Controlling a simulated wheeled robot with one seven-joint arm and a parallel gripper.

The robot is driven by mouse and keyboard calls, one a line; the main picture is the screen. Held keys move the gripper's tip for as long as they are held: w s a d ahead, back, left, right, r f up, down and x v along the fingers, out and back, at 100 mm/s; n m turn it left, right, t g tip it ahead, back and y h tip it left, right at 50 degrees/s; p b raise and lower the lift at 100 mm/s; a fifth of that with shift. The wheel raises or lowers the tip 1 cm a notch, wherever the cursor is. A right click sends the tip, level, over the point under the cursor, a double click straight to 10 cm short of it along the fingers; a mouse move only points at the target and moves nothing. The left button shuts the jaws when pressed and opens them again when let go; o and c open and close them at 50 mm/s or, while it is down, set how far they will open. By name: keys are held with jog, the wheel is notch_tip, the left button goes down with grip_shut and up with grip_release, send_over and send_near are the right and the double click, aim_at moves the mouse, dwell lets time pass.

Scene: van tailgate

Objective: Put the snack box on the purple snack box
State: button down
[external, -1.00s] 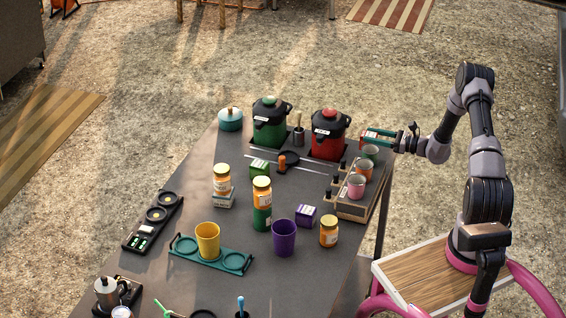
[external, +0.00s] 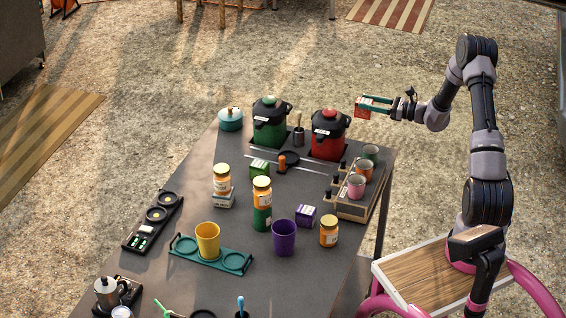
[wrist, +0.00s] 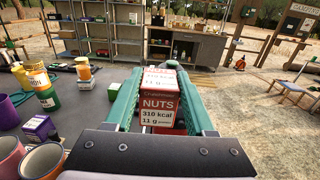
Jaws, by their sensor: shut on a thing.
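My gripper (external: 376,107) is shut on a red and white snack box (wrist: 160,105) labelled NUTS. It holds the box in the air beyond the table's right edge, near the red pot. The box shows as a small red block in the external view (external: 363,108). The purple snack box (external: 306,216) stands on the table between the purple cup and the wooden cup rack, with nothing on top of it. It also shows at the lower left of the wrist view (wrist: 39,129), apart from the held box.
Around the purple box stand a purple cup (external: 284,237), an orange jar (external: 328,231), stacked jars (external: 262,203) and a wooden rack (external: 350,210) with several cups. The red pot (external: 328,135) and green pot (external: 270,122) stand at the back.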

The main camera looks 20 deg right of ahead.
jog(key=s+a, duration=0.3)
jog(key=a, duration=0.8)
send_over(311, 211)
jog(key=shift+t, duration=0.3)
notch_tip(311, 211, down, 15)
jog(key=shift+w+f, duration=0.1)
jog(key=shift+f, duration=0.15)
jog(key=shift+c, duration=1.3)
grip_release()
